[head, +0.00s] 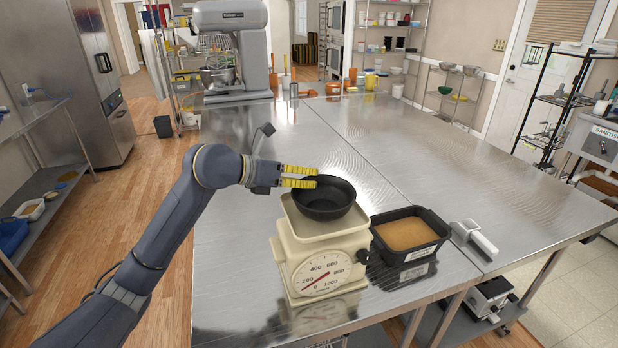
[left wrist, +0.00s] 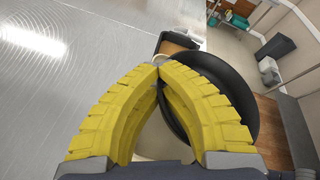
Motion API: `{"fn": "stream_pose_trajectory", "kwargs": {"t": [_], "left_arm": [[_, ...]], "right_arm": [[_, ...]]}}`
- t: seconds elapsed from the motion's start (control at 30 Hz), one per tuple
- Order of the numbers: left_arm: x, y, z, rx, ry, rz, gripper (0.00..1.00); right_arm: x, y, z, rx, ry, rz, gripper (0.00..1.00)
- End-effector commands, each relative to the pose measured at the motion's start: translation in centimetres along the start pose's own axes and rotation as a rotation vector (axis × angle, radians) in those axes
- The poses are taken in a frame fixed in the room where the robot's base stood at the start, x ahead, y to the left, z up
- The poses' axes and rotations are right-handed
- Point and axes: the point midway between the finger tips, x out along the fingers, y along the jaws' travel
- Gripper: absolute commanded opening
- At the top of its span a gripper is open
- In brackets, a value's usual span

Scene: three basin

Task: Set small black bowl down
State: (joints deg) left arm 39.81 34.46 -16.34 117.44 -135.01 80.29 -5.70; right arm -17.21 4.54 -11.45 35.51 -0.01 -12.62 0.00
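The small black bowl (head: 327,203) is upright at the top of the cream scale (head: 318,272). Its base meets the scale's pan in the head view, but I cannot tell for sure whether it bears on it. In the left wrist view the fingertips (left wrist: 158,70) come together, and the bowl's wall (left wrist: 235,88) runs between and behind the fingers. The fingers hide part of the rim. My right gripper is out of view.
A black bin of brown grain (head: 411,255) stands right of the scale, with a white-handled scoop (head: 474,238) farther right. A large mixer (head: 232,50) and orange containers (head: 335,88) stand at the back. The steel table (head: 270,135) is clear behind the bowl.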

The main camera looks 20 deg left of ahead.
Motion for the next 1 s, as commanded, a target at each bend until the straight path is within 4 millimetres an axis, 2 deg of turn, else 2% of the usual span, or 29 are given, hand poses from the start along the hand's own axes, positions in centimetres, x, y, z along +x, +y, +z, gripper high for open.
{"fn": "stream_pose_trajectory", "kwargs": {"t": [0.13, 0.37, 0.73, 0.87, 1.0], "left_arm": [[0.1, 0.0, -0.1, -0.001, 0.001, 0.000, 0.00], [0.1, 0.0, -0.1, -0.001, 0.001, 0.000, 0.27], [-0.5, 0.0, 0.0, 0.000, 0.000, 0.001, 0.27], [-2.2, 0.1, 0.0, 0.000, 0.001, 0.003, 0.27], [-4.7, 0.1, 0.0, 0.000, 0.001, 0.003, 0.27]], "right_arm": [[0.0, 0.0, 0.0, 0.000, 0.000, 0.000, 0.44], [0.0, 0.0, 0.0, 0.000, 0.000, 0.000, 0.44], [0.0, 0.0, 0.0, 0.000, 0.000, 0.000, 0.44], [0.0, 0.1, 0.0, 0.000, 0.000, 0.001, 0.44], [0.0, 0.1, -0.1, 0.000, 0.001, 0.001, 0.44]]}}
